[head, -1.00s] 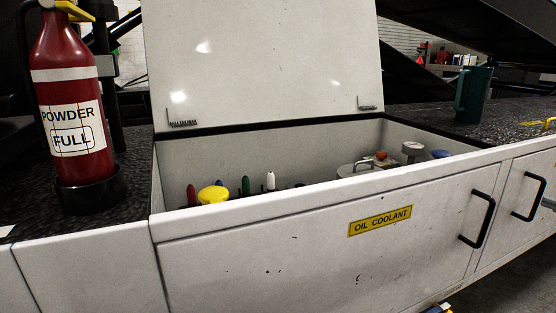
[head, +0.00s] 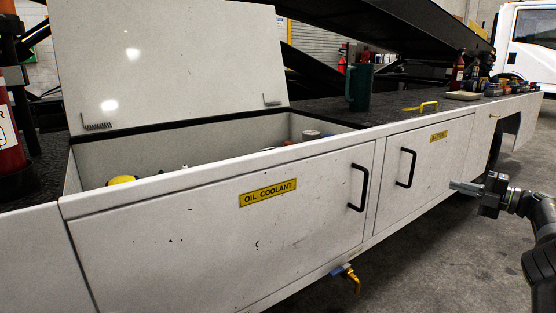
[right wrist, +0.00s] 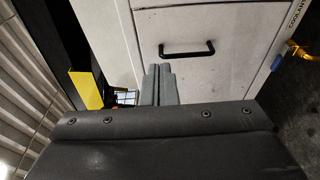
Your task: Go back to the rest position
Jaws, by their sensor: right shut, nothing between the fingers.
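My right gripper (head: 468,188) is at the right of the head view, in front of the white cabinet side and apart from it. Its fingers are together with nothing between them. In the right wrist view the closed fingers (right wrist: 160,84) point toward a white cabinet front with a black handle (right wrist: 187,49). My left gripper does not show in either view.
The open oil coolant compartment (head: 210,215) has its lid (head: 170,60) raised. A green mug (head: 358,88), a yellow handle (head: 421,106) and several small containers stand along the top. A brass tap (head: 352,279) sticks out below. Grey floor at lower right is free.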

